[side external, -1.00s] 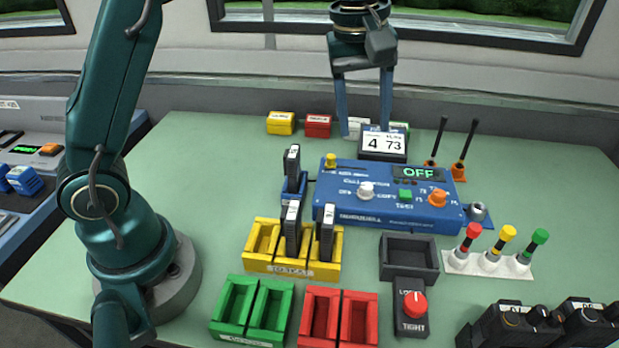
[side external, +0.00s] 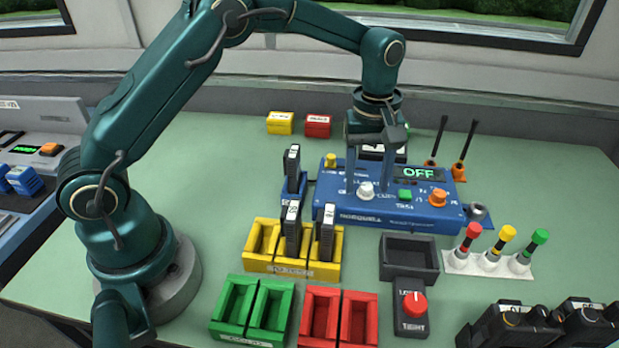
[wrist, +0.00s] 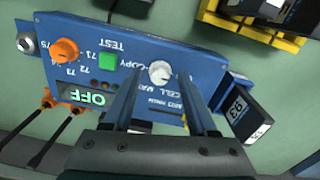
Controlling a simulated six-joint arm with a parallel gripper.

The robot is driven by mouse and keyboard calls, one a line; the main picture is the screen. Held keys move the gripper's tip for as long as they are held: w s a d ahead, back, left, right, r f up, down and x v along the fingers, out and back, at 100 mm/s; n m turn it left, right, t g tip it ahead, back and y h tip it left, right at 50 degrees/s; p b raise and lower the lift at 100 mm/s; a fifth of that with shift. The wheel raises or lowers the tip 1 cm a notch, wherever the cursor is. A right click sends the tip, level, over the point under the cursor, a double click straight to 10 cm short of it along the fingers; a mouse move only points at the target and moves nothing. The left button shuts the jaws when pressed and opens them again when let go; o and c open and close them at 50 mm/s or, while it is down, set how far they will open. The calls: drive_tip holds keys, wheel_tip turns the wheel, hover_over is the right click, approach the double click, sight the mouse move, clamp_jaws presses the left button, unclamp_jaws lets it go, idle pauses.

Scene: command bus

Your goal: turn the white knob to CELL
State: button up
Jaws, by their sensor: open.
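The white knob (side external: 366,191) stands on the top face of the blue box (side external: 340,215), left of a green button. My gripper (side external: 367,180) is open above the knob, its fingers pointing down on either side of it. In the wrist view, the knob (wrist: 160,73) shows between the two fingertips of my gripper (wrist: 159,82), with no clear contact. Labels around it include COPY and CELL, seen upside down. I cannot tell which label the knob's pointer faces. The box's display (side external: 418,174) reads OFF.
A green button (side external: 405,194) and an orange knob (side external: 438,197) sit right of the white knob. A yellow tray (side external: 262,262) with dark upright modules stands in front left.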

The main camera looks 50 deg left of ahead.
clamp_jaws()
drive_tip(key=m, duration=0.5)
drive_tip(key=shift+m, duration=0.4)
drive_tip(key=m, duration=0.5)
drive_tip(key=shift+w+m, duration=0.1)
drive_tip(key=shift+m, duration=0.3)
idle(0.4)
unclamp_jaws()
